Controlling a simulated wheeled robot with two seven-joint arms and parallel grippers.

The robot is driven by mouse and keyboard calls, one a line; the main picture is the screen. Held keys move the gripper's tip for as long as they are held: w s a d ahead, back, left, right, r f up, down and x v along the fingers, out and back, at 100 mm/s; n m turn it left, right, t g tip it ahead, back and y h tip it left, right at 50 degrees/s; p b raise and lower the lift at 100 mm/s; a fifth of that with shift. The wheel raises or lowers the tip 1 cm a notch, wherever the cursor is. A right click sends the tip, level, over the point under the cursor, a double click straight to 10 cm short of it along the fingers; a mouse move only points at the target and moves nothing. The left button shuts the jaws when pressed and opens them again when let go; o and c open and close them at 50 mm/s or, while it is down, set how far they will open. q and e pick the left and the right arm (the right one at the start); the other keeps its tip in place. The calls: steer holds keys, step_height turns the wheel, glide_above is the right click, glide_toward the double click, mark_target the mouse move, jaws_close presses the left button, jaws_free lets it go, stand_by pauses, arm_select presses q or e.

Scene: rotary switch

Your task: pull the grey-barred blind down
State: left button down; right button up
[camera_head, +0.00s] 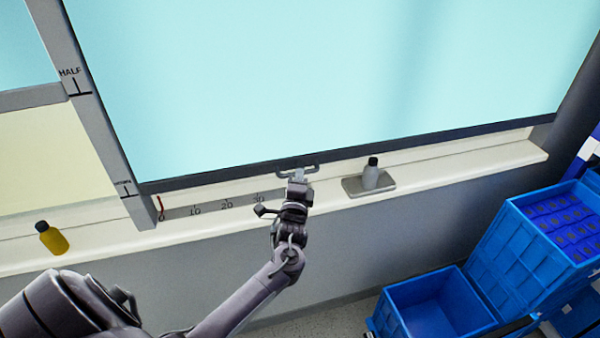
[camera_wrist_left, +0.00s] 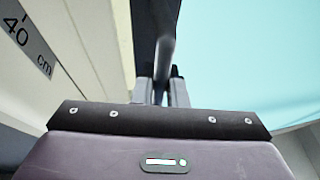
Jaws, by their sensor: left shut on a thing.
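The large pale blue blind (camera_head: 320,70) covers most of the right-hand window. Its dark grey bottom bar (camera_head: 430,138) hangs just above the white sill, with a thin cream strip showing below it. A grey handle (camera_head: 312,169) is on the bar. My left gripper (camera_head: 298,175) is shut on the handle, its fingers partly hidden by the wrist. In the left wrist view the fingers (camera_wrist_left: 161,92) close around the dark handle (camera_wrist_left: 165,55), with the blind (camera_wrist_left: 250,60) to the right. My right gripper is not in view.
The white sill (camera_head: 460,170) carries a yellow bottle (camera_head: 51,238) at left and a grey bottle (camera_head: 371,174) on a tray (camera_head: 354,187) just right of my gripper. A post (camera_head: 90,110) marked HALF stands left. Blue crates (camera_head: 515,250) stand lower right.

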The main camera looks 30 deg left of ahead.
arm_select(q)
steer(key=c, duration=1.5)
jaws_free()
steer(key=shift+s+f, duration=0.1)
steer(key=shift+f, duration=0.3)
steer(key=shift+o, duration=0.2)
steer(key=shift+r, duration=0.1)
steer(key=b+v, duration=0.1)
steer(key=v, duration=0.6)
steer(key=shift+s+b, duration=0.35)
steer(key=shift+b, duration=0.05)
steer(key=shift+d, duration=0.15)
